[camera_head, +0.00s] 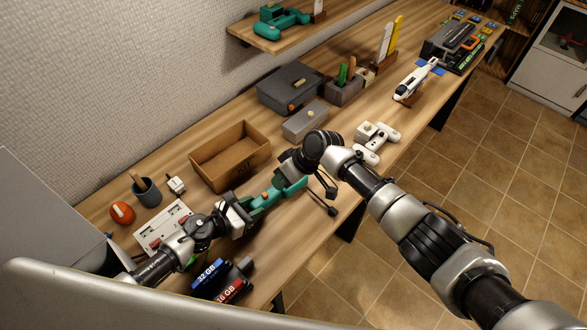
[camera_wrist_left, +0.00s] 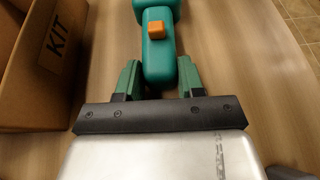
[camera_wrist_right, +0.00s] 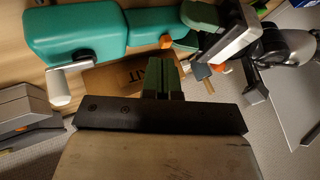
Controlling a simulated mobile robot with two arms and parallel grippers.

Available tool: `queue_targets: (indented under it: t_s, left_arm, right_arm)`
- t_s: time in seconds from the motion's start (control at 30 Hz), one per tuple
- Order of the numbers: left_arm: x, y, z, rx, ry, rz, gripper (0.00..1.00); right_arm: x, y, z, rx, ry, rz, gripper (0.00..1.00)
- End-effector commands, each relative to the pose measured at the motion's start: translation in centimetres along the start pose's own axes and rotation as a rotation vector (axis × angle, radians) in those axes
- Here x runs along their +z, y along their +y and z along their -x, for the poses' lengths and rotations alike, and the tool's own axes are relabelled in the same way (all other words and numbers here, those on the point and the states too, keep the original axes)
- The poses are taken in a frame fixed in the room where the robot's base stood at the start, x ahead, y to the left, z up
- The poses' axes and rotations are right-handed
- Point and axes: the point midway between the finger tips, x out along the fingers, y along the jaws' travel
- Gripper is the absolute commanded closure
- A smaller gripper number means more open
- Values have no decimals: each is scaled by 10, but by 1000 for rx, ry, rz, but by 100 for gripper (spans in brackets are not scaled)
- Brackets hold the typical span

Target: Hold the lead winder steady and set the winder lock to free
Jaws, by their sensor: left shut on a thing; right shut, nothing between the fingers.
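The lead winder is a teal body (camera_head: 263,201) with an orange lock tab on the table's near side. In the left wrist view its narrow teal handle (camera_wrist_left: 158,60) lies between my left gripper's fingers (camera_wrist_left: 158,76), which are shut on it. The orange tab (camera_wrist_left: 156,30) sits just beyond them. In the right wrist view the winder's wide teal end (camera_wrist_right: 75,38) has a white knob (camera_wrist_right: 60,88) sticking out, and the orange tab (camera_wrist_right: 166,41) shows further right. My right gripper (camera_wrist_right: 164,75) is shut and empty beside the winder, close to the tab but apart from it.
An open cardboard box marked KIT (camera_head: 230,155) stands behind the winder. A grey case (camera_head: 305,122) is to its right and a white controller (camera_head: 376,140) farther right. Dark memory modules (camera_head: 208,273) lie at the near edge. A similar teal device (camera_head: 280,20) sits on the shelf.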

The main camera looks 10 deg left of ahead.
Motion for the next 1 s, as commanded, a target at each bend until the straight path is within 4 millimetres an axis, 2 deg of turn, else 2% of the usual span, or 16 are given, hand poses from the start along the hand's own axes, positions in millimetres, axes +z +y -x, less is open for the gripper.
queue_targets:
  t_s: [0.1, 0.3, 0.47, 0.7, 0.73, 0.9, 1.0]
  left_arm:
    - [0, 0, 0, 0, -1, 0, 91]
    - [0, 0, 0, 0, -1, 0, 91]
    - [0, 0, 0, 0, -1, 0, 91]
    - [0, 0, 0, 0, 0, 0, 91]
    - [0, 0, 0, 0, 0, 0, 61]
    - [0, 0, 0, 0, 0, 0, 34]
    - [0, 0, 0, 0, 0, 0, 32]
  right_arm:
    - [0, 1, 22, 3, 1, 2, 100]
    - [0, 1, 52, 2, 1, 0, 100]
    - [0, 0, 61, 1, -1, 1, 100]
    - [0, 0, 62, 1, -1, 0, 100]
    - [0, 0, 62, 2, -1, 0, 100]
    - [0, 0, 62, 1, -1, 0, 100]
    - [0, 0, 62, 1, -1, 0, 100]
